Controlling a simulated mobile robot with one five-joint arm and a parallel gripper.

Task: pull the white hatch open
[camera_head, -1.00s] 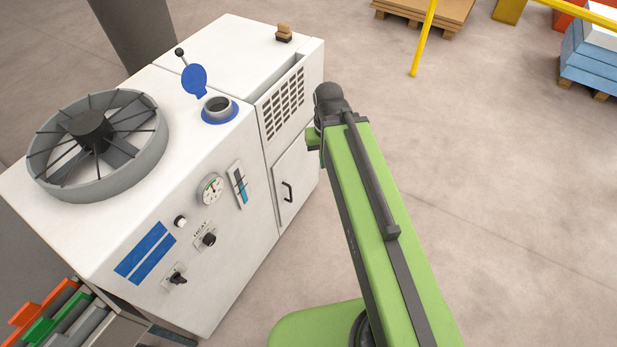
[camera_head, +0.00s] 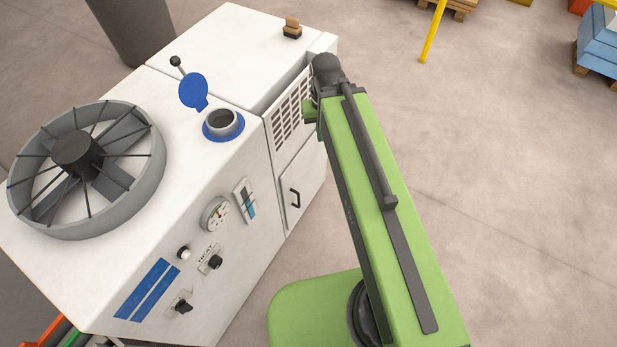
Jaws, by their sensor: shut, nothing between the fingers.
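The white hatch (camera_head: 309,176) is in the right part of the white machine's front, below a slotted vent. It looks shut, flush with the panel around it. Its black bar handle (camera_head: 295,198) stands upright near the hatch's left edge. My green arm reaches up the picture to the right of the hatch, and its far end covers part of the vent's right side. My gripper's fingers do not show; the arm's end hides them or they are out of sight. Nothing of mine visibly touches the handle.
The white machine (camera_head: 225,90) carries a large grey fan (camera_head: 150,195), a blue flap lid (camera_head: 193,91) beside an open filler neck (camera_head: 223,123), a gauge (camera_head: 215,214) and knobs. A yellow post (camera_head: 432,32) and pallets stand behind right. The floor right of my arm is clear.

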